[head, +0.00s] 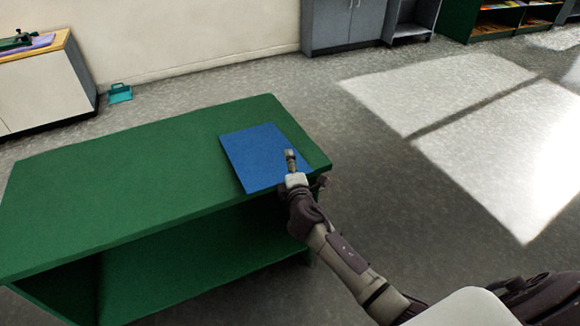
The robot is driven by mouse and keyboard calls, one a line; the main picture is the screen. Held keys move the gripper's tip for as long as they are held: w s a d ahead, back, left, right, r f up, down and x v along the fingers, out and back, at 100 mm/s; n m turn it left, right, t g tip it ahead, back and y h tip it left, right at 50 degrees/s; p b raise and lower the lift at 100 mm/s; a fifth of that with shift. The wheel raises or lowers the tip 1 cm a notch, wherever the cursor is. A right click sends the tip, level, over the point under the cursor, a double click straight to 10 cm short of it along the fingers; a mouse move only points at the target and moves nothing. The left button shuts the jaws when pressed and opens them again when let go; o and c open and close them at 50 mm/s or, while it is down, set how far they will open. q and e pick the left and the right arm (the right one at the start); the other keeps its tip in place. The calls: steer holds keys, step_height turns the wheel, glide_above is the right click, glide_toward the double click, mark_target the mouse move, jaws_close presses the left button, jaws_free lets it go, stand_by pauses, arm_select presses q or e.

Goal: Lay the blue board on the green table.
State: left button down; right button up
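The green table (110,185) is a long, low unit with an open shelf below, at the left and centre of the head view. The blue board (250,155) is a flat, four-sided sheet at the table's right end, with its near edge close to the table's front edge. It looks level; whether it rests fully on the top or is slightly raised, I cannot tell. My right gripper (290,163) is at the board's near right part, with a fingertip over its upper face. The gripper's other side is hidden, so its grip is unclear. My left gripper is out of view.
The rest of the tabletop is bare. A white cabinet with a wooden top (45,85) stands at the back left, with a teal dustpan-like item (119,93) on the floor beside it. Grey cabinets (340,25) line the back wall. The floor to the right is clear.

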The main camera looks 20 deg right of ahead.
stand_by(0.3)
steer(key=shift+f+b, duration=0.85)
steer(key=shift+f, duration=0.05)
steer(key=shift+s+d+f+b, duration=0.1)
steer(key=shift+d+f+b, duration=0.15)
steer(key=shift+f+b, duration=0.3)
steer(key=shift+s+d+f+b, duration=0.1)
steer(key=shift+d+f+b, duration=0.1)
steer(key=shift+f+b, duration=0.25)
steer(key=s+p, duration=0.2)
steer(key=s, duration=0.6)
steer(key=shift+s+a, duration=0.2)
steer(key=shift+s, duration=0.15)
steer(key=shift+r, duration=0.2)
